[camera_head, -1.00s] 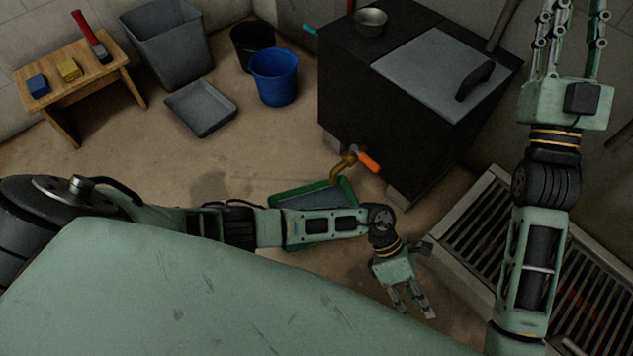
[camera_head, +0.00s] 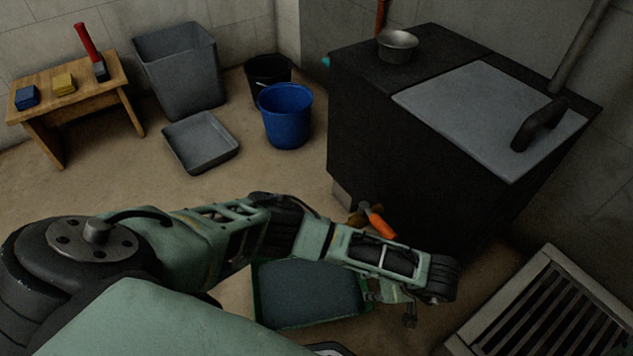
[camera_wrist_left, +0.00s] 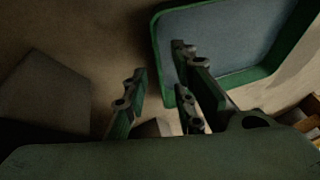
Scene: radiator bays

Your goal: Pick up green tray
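The green tray (camera_head: 305,290) lies on the floor in front of the dark stove-like box, with a green rim and blue-grey inside. My left arm crosses above its far edge in the head view. My left gripper (camera_head: 407,312) points down beside the tray's right end, small and partly hidden by my arm. In the left wrist view, my left gripper (camera_wrist_left: 158,68) is open and empty, its fingers apart. The tray (camera_wrist_left: 225,38) fills the upper right there. The right-hand fingers overlap its near corner; I cannot tell whether they touch. My right gripper is out of view.
The black box (camera_head: 400,175) stands behind the tray, with an orange-handled tap (camera_head: 378,222) low on its front. A metal grate (camera_head: 560,315) is at the right. A grey shallow tray (camera_head: 200,142), blue bucket (camera_head: 286,115) and grey bin (camera_head: 180,70) stand farther back.

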